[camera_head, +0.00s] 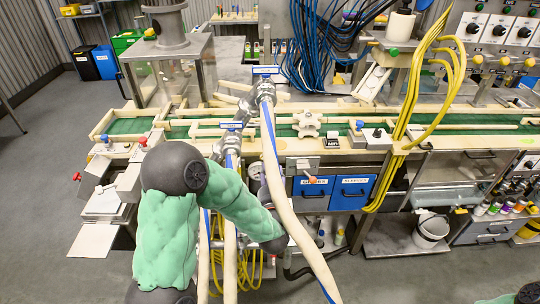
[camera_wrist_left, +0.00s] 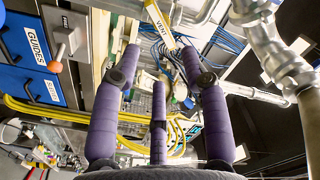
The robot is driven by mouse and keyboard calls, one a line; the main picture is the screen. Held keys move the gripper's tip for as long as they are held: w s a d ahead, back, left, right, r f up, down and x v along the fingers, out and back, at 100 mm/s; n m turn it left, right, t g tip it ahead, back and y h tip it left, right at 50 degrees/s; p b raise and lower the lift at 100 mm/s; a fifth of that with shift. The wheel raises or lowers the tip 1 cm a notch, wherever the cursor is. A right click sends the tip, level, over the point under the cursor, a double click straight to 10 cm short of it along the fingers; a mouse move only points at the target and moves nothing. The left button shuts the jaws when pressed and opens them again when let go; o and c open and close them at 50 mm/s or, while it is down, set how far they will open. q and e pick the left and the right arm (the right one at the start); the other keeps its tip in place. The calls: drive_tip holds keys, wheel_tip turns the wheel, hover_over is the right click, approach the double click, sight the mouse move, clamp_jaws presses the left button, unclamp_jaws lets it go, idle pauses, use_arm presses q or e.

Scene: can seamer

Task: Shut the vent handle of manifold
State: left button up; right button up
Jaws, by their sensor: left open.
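The vent handle (camera_wrist_left: 161,25) is a flat yellow-edged lever with a white VENT label at the top of the left wrist view. It slants down to the right, its lower end showing between my fingertips; I cannot tell whether they touch it. My left gripper (camera_wrist_left: 160,50) is open, its purple fingers spread. The manifold's silver pipe fittings (camera_wrist_left: 264,38) are at the upper right. In the head view the manifold's metal valves (camera_head: 264,91) carry blue handles. There the vent handle cannot be made out, and my left gripper is hidden behind the hose. My right gripper is not in view.
Yellow cables (camera_head: 400,120) hang farther right. A green conveyor belt (camera_head: 440,120) runs behind.

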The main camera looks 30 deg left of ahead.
sight(270, 152)
use_arm(q)
drive_tip(key=shift+w, duration=0.1)
drive_tip(key=b+x, duration=0.1)
drive_tip(key=x, duration=0.9)
drive_tip(key=shift+w+a, duration=0.15)
drive_tip(key=shift+w, duration=0.15)
clamp_jaws()
